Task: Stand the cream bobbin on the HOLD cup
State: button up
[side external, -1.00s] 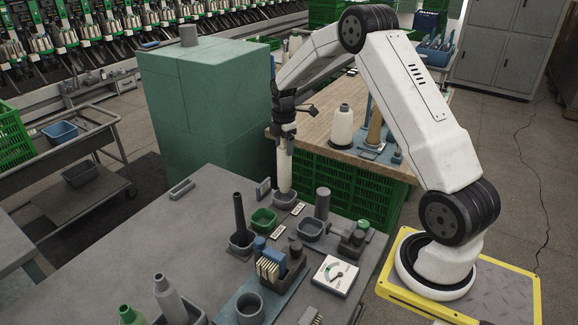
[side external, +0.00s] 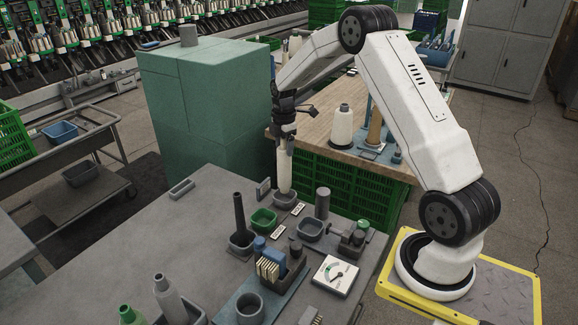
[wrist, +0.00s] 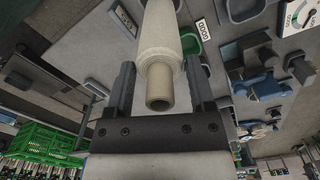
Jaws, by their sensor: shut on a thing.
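The cream bobbin (side external: 284,172) is upright in the side view, with its lower end at a grey cup (side external: 285,198) on the grey bench. I cannot tell whether it rests on the cup floor or hangs just above. My gripper (side external: 285,140) is shut on the bobbin's upper part from above. In the wrist view the bobbin (wrist: 160,35) lies between the two fingers of my gripper (wrist: 160,82), its hollow end facing the camera. Its far end is out of that frame. The label by the grey cup is too small to read in the side view.
A green cup (side external: 263,219) stands beside the grey one; a GOOD label (wrist: 208,34) lies near it in the wrist view. A dark spindle (side external: 240,222), a grey post (side external: 322,203) and another grey cup (side external: 311,230) stand close by. The bench's left part is mostly clear.

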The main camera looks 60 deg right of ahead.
aim_at(284, 159)
jog(key=shift+f, duration=0.2)
jog(key=shift+f, duration=2.45)
dwell(0.7)
jog(key=o, duration=1.1)
